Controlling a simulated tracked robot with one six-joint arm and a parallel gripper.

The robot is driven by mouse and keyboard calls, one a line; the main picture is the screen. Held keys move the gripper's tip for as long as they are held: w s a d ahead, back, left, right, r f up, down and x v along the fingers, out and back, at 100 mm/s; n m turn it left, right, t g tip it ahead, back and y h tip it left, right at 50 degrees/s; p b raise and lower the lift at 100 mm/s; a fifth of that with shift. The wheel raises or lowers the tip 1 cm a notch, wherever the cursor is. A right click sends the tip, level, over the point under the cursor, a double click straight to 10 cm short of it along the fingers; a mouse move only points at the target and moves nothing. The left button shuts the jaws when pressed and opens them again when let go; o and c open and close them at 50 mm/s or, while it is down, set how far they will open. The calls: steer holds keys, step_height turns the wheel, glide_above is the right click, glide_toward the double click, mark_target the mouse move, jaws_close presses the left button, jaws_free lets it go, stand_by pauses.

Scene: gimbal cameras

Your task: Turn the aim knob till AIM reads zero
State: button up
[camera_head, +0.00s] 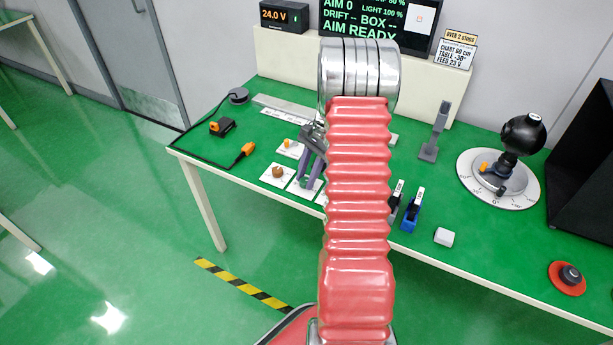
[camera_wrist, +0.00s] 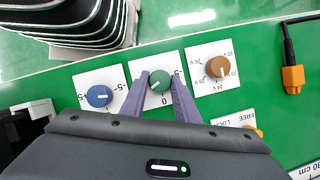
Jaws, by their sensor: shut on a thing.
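The green knob (camera_wrist: 160,82) sits on a white plate marked 0 in the middle of a row in the wrist view. My gripper (camera_wrist: 160,88) has its two purple fingers on either side of it, shut on it. My gripper (camera_head: 311,165) also shows left of my red arm in the head view, where the green knob is hidden. A blue knob (camera_wrist: 99,96) and a brown knob (camera_wrist: 217,67) with volt marks stand on either side. I cannot read which knob is named aim. The screen (camera_head: 375,20) reads AIM 0 and AIM READY.
The green table holds a black ball-shaped camera on a round dial (camera_head: 470,187) at right and a red button base (camera_head: 556,283). An orange plug (camera_head: 247,150) on a cable lies left. A supply box (camera_head: 283,15) reads 24.0 V. A sign (camera_head: 457,52) says FEED 23 V.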

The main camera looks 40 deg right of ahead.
steer(key=shift+c, duration=0.8)
steer(key=shift+w+n+g, duration=0.1)
steer(key=shift+n+g, duration=0.2)
steer(key=shift+n, duration=0.5)
steer(key=o, duration=1.1)
steer(key=shift+c, duration=0.2)
steer(key=v, duration=1.3)
steer(key=shift+r, duration=0.35)
steer(key=shift+d, duration=0.1)
